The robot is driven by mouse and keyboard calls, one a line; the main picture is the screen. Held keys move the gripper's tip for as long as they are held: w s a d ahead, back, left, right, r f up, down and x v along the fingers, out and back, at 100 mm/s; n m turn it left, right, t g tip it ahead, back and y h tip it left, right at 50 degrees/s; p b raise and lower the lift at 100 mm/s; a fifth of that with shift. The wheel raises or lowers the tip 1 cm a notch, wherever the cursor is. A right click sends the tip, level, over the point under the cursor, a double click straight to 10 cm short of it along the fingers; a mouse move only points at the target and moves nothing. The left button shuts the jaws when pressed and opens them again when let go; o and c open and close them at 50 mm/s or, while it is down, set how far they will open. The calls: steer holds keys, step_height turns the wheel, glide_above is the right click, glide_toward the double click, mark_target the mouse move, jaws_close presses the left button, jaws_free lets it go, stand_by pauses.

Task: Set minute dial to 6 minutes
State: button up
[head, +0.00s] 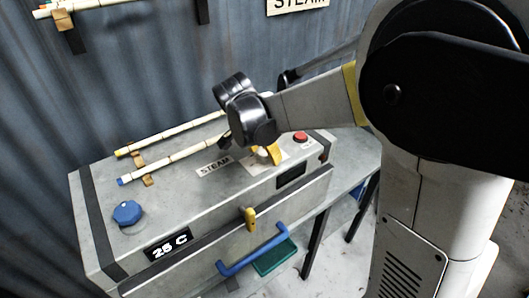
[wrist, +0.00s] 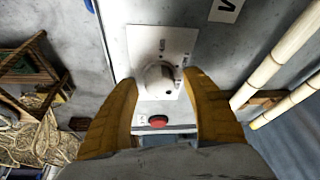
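The minute dial (wrist: 158,78) is a round, pale knob on a white marked plate (wrist: 175,44) on top of the grey steam box (head: 195,200). My gripper (wrist: 160,82) is open, with one yellow finger on each side of the dial and visible gaps to it. In the head view my gripper (head: 266,153) hangs over the plate and partly hides the dial. I cannot tell whether the fingertips are level with the dial. The dial's setting is too small to read. A dark display (head: 291,175) on the box front shows no readable number.
A red button (head: 300,137) sits close to the dial. A blue knob (head: 127,212) and a "25 C" display (head: 168,246) are at the box's left. Rattan poles (head: 185,153) lie along its back. A yellow latch (head: 249,218) and blue handle (head: 252,252) are on the front.

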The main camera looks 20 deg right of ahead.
steer(key=v, duration=1.2)
